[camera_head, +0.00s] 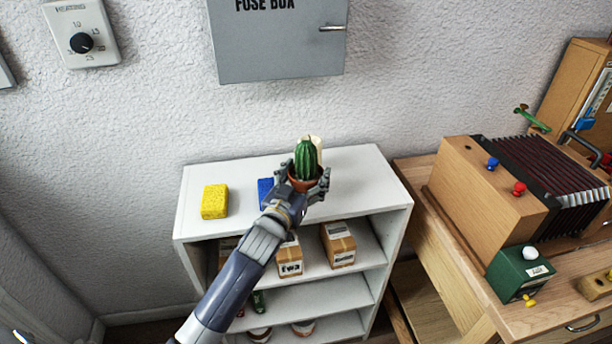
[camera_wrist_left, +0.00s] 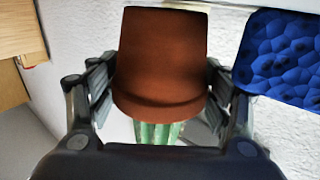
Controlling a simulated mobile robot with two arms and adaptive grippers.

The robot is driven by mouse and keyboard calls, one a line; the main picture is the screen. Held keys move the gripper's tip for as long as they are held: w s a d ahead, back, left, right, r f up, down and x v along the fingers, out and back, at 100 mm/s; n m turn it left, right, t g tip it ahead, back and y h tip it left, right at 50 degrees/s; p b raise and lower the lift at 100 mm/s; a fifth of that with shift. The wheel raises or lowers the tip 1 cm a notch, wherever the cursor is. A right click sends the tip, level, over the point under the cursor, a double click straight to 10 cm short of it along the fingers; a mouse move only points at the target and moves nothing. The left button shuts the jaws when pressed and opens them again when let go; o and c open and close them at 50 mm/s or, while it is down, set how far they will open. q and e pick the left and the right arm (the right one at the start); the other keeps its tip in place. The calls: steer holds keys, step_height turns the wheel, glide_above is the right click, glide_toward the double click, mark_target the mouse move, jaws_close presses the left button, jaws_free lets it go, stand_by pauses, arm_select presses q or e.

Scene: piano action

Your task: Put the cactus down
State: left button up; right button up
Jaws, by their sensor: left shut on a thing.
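The cactus (camera_head: 305,157) is green and upright in a small terracotta pot (camera_head: 303,184). My left gripper (camera_head: 306,183) is shut on the pot and holds it over the white shelf's top (camera_head: 355,180). I cannot tell from the head view whether the pot touches the shelf. In the left wrist view the pot (camera_wrist_left: 160,65) sits between both fingers, with part of the green cactus (camera_wrist_left: 158,132) below it in the picture. My right gripper is not in view.
On the shelf top are a yellow sponge (camera_head: 215,202), a blue sponge (camera_head: 265,188) beside my gripper, and a cream object (camera_head: 317,148) behind the cactus. Boxes (camera_head: 338,244) fill the shelf below. A wooden bench stands right. The top's right part is clear.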

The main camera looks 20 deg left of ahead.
arm_select(q)
steer(key=shift+f, duration=0.15)
steer(key=shift+f, duration=0.15)
steer(key=o, duration=1.4)
steer(key=shift+f, duration=0.1)
steer(key=shift+r, duration=0.2)
steer(key=shift+s+f, duration=0.15)
steer(key=shift+s, duration=0.25)
steer(key=s+b, duration=0.1)
steer(key=s, duration=1)
steer(key=shift+s, duration=0.15)
